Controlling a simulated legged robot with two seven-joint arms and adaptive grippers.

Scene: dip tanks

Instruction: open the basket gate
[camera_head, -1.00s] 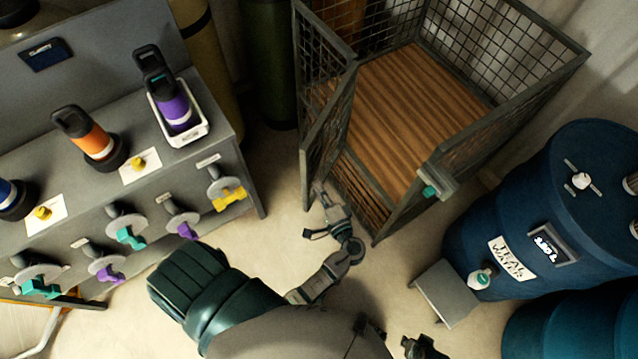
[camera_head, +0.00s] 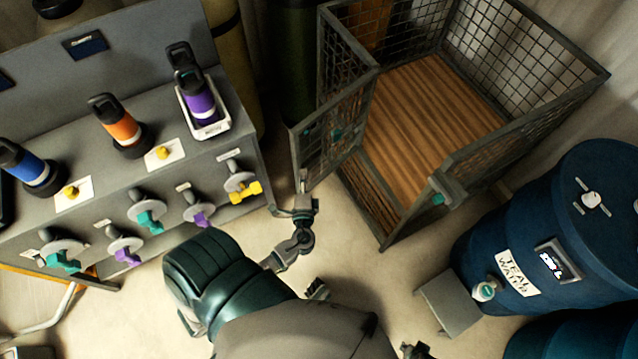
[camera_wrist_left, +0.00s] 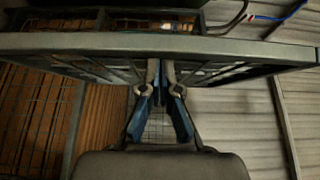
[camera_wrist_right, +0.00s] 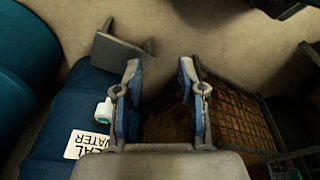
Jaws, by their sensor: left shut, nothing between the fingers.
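The mesh basket (camera_head: 505,133) with a slatted wooden floor stands at the upper right of the head view. Its mesh gate (camera_head: 318,160) is swung outward to the left, leaving the near side open. A small teal piece (camera_head: 337,133) shows on the gate, and a teal-tipped catch (camera_head: 445,195) sits on the basket's opposite front corner. My left gripper (camera_head: 303,183) is shut and empty at the gate's free edge; its fingertips (camera_wrist_left: 160,72) reach the gate frame (camera_wrist_left: 230,47) in the left wrist view. Contact is unclear. My right gripper (camera_wrist_right: 161,70) is open and empty.
A grey bench (camera_head: 262,165) with bottles and coloured valve handles stands left, close to the gate's free edge. A blue water barrel (camera_head: 500,240) and a small grey stand (camera_head: 450,302) are at right. Bare floor (camera_head: 345,235) lies before the basket.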

